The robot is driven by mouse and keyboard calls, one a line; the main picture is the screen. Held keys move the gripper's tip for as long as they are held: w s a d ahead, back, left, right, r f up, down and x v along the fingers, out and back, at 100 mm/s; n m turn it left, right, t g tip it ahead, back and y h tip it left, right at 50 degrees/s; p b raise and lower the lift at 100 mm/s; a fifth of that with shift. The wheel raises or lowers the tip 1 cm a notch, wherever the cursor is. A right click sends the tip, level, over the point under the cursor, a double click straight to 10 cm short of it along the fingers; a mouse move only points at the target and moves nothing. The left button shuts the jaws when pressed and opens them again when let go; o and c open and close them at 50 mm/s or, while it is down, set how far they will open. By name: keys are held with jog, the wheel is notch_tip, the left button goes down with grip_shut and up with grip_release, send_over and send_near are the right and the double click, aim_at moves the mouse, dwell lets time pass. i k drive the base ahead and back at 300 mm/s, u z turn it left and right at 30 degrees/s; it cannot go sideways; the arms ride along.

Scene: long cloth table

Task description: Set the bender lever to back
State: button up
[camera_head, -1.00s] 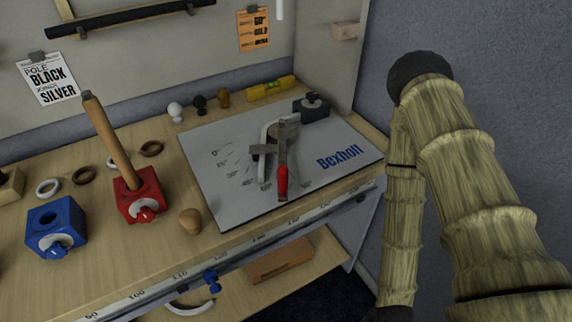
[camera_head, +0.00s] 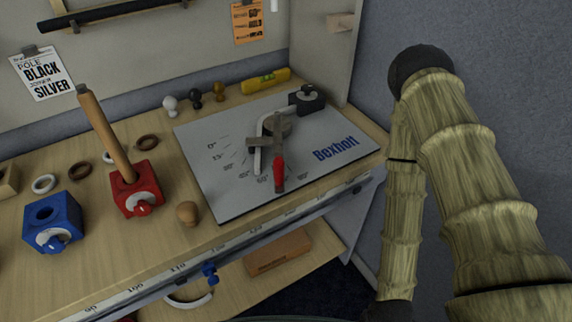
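The bender is a grey plate (camera_head: 215,187) marked "Bexholt" on the wooden bench, with angle marks on its left part. Its lever (camera_head: 279,172) has a red grip that points toward the bench's front edge. The lever's grey metal end lies by the round former in the middle of the plate. A pale bent rod (camera_head: 258,157) runs beside the lever, from near the black clamp block (camera_head: 308,98) at the plate's back right. My arm stands at the right of the view, clear of the bender. My gripper is not in view, and nothing is seen touching the lever.
Left of the plate stand a red block (camera_head: 137,194) holding a leaning wooden pole, a blue block (camera_head: 53,222), and a wooden knob (camera_head: 188,213). Several small knobs and a yellow level (camera_head: 266,80) lie behind. A side panel bounds the bench at right.

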aim_at(278, 163)
jog(key=k, duration=0.45)
jog(key=u, duration=1.9)
jog(key=k, duration=0.65)
jog(key=z, duration=1.45)
